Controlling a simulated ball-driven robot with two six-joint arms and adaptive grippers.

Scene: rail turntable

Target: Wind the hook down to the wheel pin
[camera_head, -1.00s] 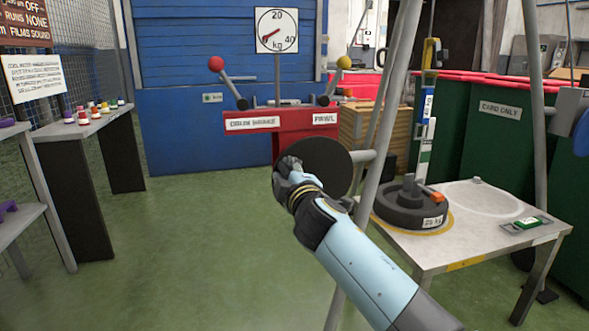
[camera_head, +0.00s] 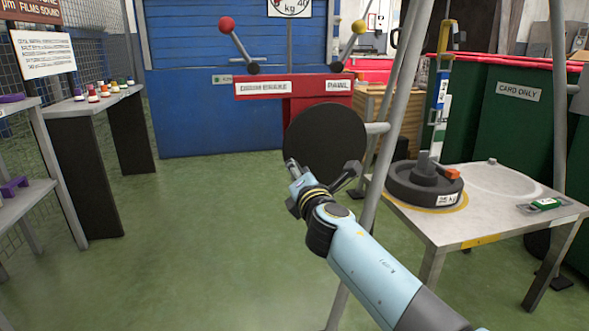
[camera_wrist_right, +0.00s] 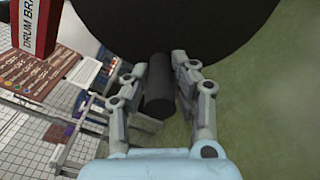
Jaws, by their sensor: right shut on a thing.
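My right gripper (camera_head: 293,172) is at the lower left of a round black crank disc (camera_head: 325,145) on the winch. In the wrist view my right gripper (camera_wrist_right: 158,95) is shut on the dark cylindrical crank handle (camera_wrist_right: 160,90), with a finger on each side. A yellow hook piece (camera_head: 445,38) hangs above a striped blue and white upright (camera_head: 439,100). Below is the dark round weight wheel (camera_head: 410,187), lying flat on the table with an upright pin (camera_head: 423,162) at its middle. The hook is clear of the pin. My left gripper is out of view.
The red winch housing (camera_head: 290,88) carries a red-knobbed lever (camera_head: 240,46) and a yellow-knobbed lever (camera_head: 347,45). A grey frame leg (camera_head: 395,110) stands between the winch and the pale table (camera_head: 485,222). A shelf (camera_head: 75,108) is at left. Green floor is open.

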